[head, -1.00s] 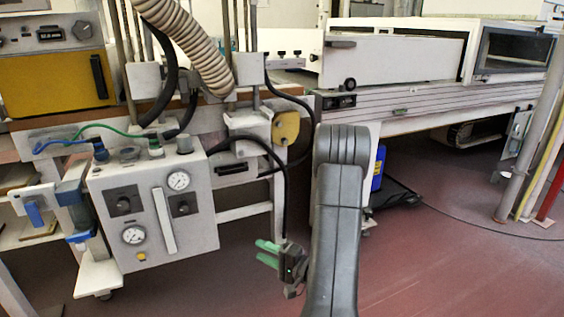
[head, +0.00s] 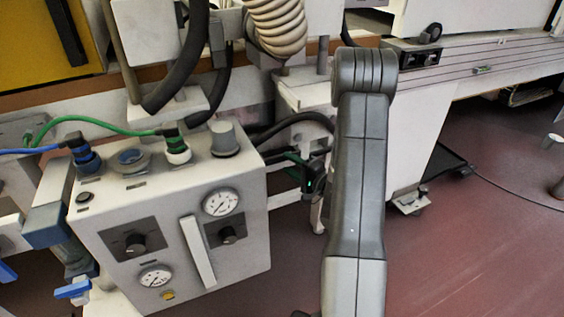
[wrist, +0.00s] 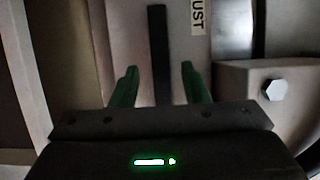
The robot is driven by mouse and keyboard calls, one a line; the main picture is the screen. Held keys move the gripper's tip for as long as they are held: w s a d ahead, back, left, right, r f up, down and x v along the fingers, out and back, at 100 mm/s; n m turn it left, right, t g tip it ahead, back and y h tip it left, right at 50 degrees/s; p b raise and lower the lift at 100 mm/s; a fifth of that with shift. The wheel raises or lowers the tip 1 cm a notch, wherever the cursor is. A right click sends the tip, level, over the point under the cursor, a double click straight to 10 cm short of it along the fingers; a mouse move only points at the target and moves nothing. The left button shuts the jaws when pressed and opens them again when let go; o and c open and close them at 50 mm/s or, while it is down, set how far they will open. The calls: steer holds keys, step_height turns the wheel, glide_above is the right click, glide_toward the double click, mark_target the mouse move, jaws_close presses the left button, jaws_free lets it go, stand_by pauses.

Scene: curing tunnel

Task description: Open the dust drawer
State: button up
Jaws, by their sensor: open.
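The dust drawer (wrist: 125,30) faces my wrist camera as a pale grey front. A label (wrist: 198,16), cut off by the top edge and reading "UST", is on it. A dark bar handle (wrist: 158,45) stands upright in the wrist picture. My gripper (wrist: 158,75) is open, with one green finger in the picture on each side of the handle; whether the fingers reach around it, I cannot tell. In the head view my gripper (head: 293,165) is between the grey gauge box and my arm. I cannot make out the drawer in the head view.
The gauge box (head: 165,220), with dials and knobs, stands close on the left. Hoses (head: 275,25) hang above. A hexagonal bolt head (wrist: 274,90) on a pale block is right of my gripper in the wrist view.

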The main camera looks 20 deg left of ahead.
mark_target(283, 160)
steer(key=shift+x, duration=2.2)
steer(key=shift+r, duration=0.1)
steer(key=shift+c, duration=0.4)
jaws_close()
